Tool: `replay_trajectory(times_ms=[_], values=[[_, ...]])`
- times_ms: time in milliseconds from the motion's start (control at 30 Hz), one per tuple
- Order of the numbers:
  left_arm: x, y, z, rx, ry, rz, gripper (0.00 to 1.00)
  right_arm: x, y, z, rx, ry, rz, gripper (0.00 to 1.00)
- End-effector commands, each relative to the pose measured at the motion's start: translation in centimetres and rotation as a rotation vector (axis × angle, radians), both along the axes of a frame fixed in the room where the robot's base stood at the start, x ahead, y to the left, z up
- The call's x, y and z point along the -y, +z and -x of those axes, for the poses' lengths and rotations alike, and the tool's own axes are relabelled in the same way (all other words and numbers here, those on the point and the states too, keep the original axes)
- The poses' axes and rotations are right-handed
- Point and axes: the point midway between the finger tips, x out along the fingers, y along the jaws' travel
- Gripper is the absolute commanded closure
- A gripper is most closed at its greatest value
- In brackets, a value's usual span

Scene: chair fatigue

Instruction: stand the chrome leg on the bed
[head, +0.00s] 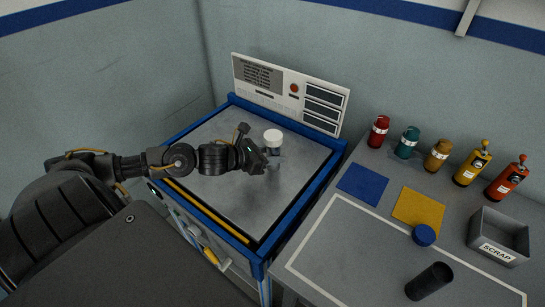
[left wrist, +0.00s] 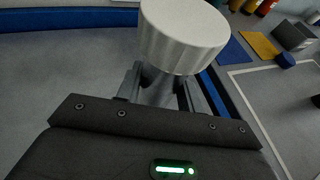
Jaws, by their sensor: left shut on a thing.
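The chrome leg (head: 273,149) is upright with a wide white cap (head: 273,136) on top. My left gripper (head: 262,154) is shut on it below the cap, over the right half of the grey bed (head: 210,142). In the left wrist view the ribbed white cap (left wrist: 182,38) stands above the two fingers (left wrist: 160,88), with a grey shaft between them. The leg's lower end is mostly hidden, and I cannot tell whether it touches the bed. My right gripper is not in view.
A blue frame (head: 305,195) edges the bed, with a control panel (head: 290,95) behind. The bench on the right holds a blue mat (head: 362,183), a yellow mat (head: 416,209), a blue cap (head: 423,235), a black cylinder (head: 430,281), a scrap bin (head: 499,234) and several bottles (head: 438,155).

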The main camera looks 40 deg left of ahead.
Motion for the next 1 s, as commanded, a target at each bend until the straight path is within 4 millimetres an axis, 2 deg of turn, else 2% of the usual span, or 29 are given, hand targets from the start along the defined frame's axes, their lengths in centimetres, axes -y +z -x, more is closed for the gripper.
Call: replay_trajectory(times_ms=[133,333,533,567,700,1000], values=[[0.0,-1.3,0.0,0.002,0.001,0.001,0.92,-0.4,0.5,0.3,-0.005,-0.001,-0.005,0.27],[0.0,-1.4,-0.1,0.004,0.0,0.001,0.92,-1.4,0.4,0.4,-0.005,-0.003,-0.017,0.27],[0.0,-1.8,-0.1,0.003,0.001,0.0,0.92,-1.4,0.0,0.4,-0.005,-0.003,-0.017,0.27],[0.0,-1.9,0.0,0.001,0.0,0.0,0.61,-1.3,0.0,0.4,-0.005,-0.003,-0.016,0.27],[0.0,-1.7,0.0,0.001,0.0,0.0,0.43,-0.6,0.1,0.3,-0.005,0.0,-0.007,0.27],[0.0,-1.7,0.0,0.001,0.001,-0.001,0.41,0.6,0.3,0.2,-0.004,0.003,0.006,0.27]])
